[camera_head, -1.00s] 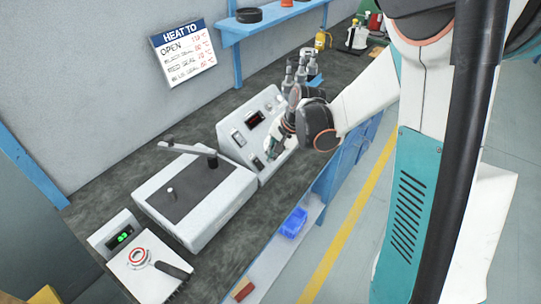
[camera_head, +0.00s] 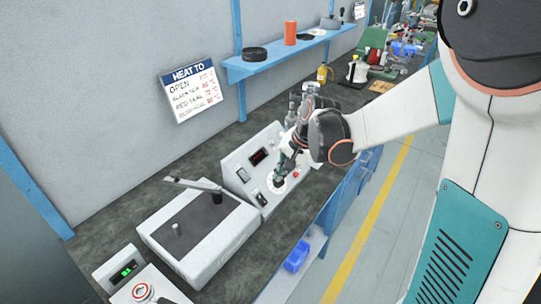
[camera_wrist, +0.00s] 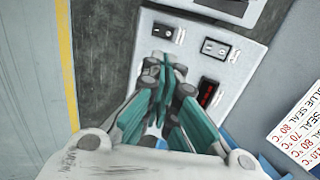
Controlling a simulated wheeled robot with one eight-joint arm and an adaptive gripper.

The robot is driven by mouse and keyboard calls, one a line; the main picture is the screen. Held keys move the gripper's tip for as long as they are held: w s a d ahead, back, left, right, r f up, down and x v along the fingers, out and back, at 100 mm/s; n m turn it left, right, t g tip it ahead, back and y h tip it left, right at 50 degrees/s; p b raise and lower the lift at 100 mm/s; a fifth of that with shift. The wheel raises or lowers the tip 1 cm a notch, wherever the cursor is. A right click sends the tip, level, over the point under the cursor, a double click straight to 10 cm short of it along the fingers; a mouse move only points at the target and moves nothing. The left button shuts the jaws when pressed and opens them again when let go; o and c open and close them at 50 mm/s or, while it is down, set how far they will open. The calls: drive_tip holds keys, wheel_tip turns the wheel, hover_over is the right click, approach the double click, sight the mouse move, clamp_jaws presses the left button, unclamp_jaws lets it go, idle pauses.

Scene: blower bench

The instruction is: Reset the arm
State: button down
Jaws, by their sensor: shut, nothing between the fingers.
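My gripper (camera_head: 279,178) is shut and empty, its teal fingers pointing down in front of the right part of the sloped control panel (camera_head: 236,165). In the head view its tips overlap a pale round dial on that panel; I cannot tell whether they touch it. In the wrist view the closed fingers (camera_wrist: 164,72) are in front of the panel face (camera_wrist: 233,50), which shows switches and a dark display with red digits (camera_wrist: 208,93). The fingers hide part of the panel.
A grey-white box with a lever (camera_head: 210,240) stands left of the panel. A scale with a green display (camera_head: 124,272) is at the lower left. A blue wall shelf (camera_head: 285,55) and a yellow bottle (camera_head: 322,74) are behind. A blue bin (camera_head: 297,256) sits below the bench.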

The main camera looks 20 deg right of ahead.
drive_tip(key=s+a+r+n+t+h, duration=0.1)
drive_tip(key=s+r+n, duration=0.4)
drive_tip(key=s, duration=0.5)
drive_tip(key=s+a+r+n+t+h, duration=0.1)
drive_tip(key=s+r+n, duration=0.4)
drive_tip(key=s, duration=0.6)
drive_tip(key=shift+s+a+r+n+t+h, duration=0.25)
drive_tip(key=shift+a+n+t+h, duration=0.15)
drive_tip(key=shift+a+t, duration=0.25)
